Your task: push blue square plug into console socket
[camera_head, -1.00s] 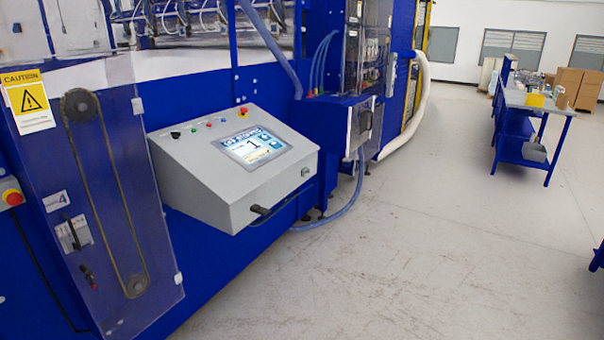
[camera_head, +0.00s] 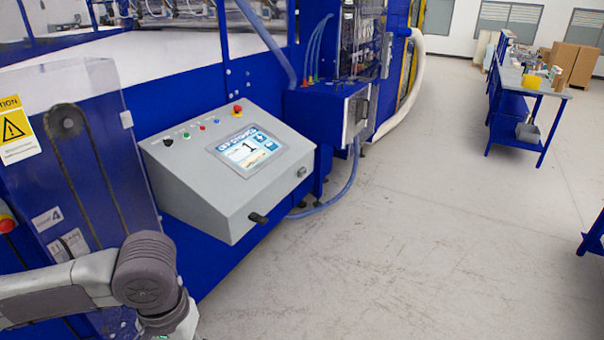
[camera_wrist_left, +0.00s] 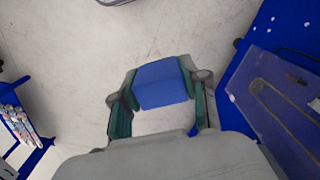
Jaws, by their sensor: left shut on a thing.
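The blue square plug (camera_wrist_left: 160,85) shows in the left wrist view, between the two fingers of my left gripper (camera_wrist_left: 159,92). The gripper is shut on it, and bare floor lies behind. The grey sloped console (camera_head: 205,200) stands out from the blue machine in the head view, with a lit screen on top. A small round fitting (camera_head: 302,172) and a black part (camera_head: 258,218) are on its front faces; I cannot tell which is the socket. My left arm comes in at the lower left, to the left of and below the console. The plug is out of the head view.
A clear guard panel (camera_head: 95,150) with a belt stands left of the console. A blue hose (camera_head: 335,195) runs below the console's right side. The floor (camera_head: 400,240) in front is open. Blue workbenches (camera_head: 525,105) stand at the far right.

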